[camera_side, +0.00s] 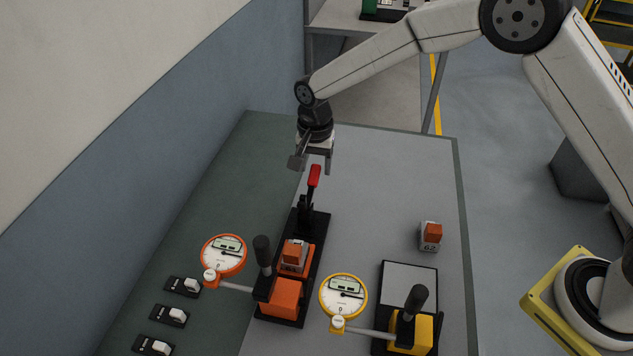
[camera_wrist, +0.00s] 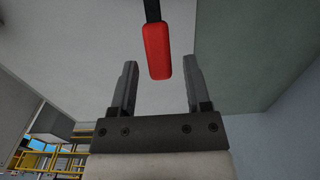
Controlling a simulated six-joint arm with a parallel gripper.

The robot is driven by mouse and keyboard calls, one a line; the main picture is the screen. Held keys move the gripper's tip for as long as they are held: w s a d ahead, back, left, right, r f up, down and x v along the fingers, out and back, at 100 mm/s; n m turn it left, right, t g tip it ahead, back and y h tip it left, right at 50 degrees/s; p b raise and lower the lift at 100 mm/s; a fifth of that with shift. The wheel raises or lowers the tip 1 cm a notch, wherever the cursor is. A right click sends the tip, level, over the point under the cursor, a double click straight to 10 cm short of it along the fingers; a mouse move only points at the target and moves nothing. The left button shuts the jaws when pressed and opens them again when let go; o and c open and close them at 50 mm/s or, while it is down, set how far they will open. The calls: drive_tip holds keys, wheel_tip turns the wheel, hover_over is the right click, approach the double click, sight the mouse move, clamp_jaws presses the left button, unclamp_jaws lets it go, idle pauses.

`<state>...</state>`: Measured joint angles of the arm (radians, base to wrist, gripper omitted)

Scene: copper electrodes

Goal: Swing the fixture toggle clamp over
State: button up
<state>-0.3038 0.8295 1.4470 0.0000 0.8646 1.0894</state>
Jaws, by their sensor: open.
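The toggle clamp's red handle (camera_side: 314,175) stands nearly upright above its black lever at the far end of the orange fixture (camera_side: 285,297). My gripper (camera_side: 316,171) hangs over the far end of the table, above and around the level of the handle's top. In the wrist view the red handle (camera_wrist: 157,50) lies ahead of and between the two open fingers (camera_wrist: 156,80). I see no contact, and the fingers are empty. A copper-coloured block (camera_side: 294,254) sits in the fixture.
A dial gauge with an orange rim (camera_side: 223,255) and one with a yellow rim (camera_side: 343,296) stand near the front. A yellow fixture (camera_side: 412,332) is at right, with a small block marked 62 (camera_side: 430,237) behind it. Several switches (camera_side: 168,315) line the left. A wall (camera_side: 170,150) bounds the left.

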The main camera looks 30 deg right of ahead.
drive_tip(key=shift+f, duration=0.4)
clamp_jaws()
idle(0.4)
